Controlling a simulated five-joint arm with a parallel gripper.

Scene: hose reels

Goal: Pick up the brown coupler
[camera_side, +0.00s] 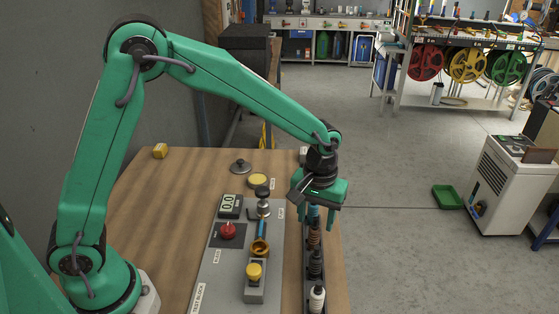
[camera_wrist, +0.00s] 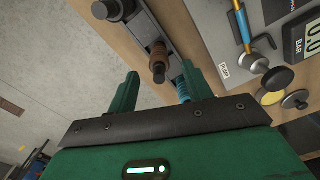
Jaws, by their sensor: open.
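The brown coupler (camera_side: 314,239) stands in a narrow dark rack (camera_side: 307,284) along the table's right edge, between a blue coupler (camera_side: 313,214) and a black coupler (camera_side: 315,264). In the wrist view the brown coupler (camera_wrist: 158,54) shows between the fingertips in the picture, with the blue coupler (camera_wrist: 180,88) near the right finger. My gripper (camera_side: 316,216) is open and empty, pointing down over the far end of the rack. Its fingers (camera_wrist: 160,72) also show in the wrist view. I cannot tell whether a finger touches the blue coupler.
A white coupler (camera_side: 317,298) stands at the rack's near end. The table's left part is clear except for a yellow block (camera_side: 160,151).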

